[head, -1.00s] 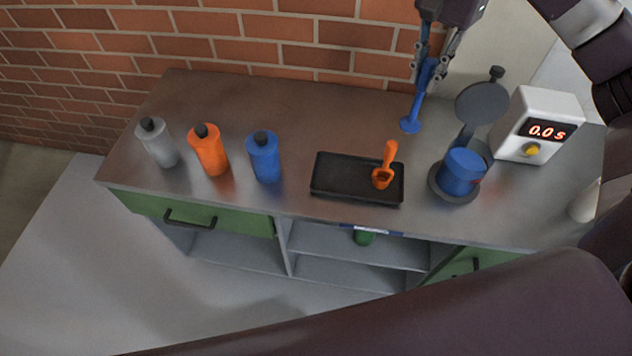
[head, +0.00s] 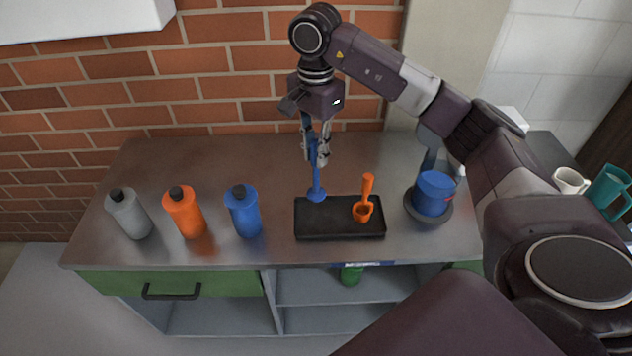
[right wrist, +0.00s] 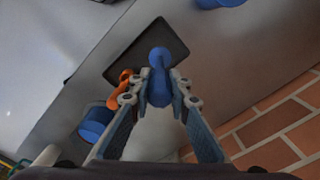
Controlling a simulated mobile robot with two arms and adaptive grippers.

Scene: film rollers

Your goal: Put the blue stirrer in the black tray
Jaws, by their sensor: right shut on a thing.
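My right gripper (head: 314,150) is shut on the blue stirrer (head: 316,185) and holds it upright, paddle end down. The paddle shows at the back left part of the black tray (head: 312,232); I cannot tell whether it touches the tray. An orange stirrer or scoop (head: 365,200) stands in the right part of the tray. In the right wrist view the blue stirrer (right wrist: 159,75) is between the fingers, with its end over the black tray (right wrist: 172,36). My left gripper is not in view.
Grey, orange (head: 184,212) and blue bottles (head: 243,211) stand left of the tray. A blue pot (head: 434,193) sits on a round dark base to the right. A brick wall (head: 220,85) is behind. The counter's back left (head: 200,160) is clear.

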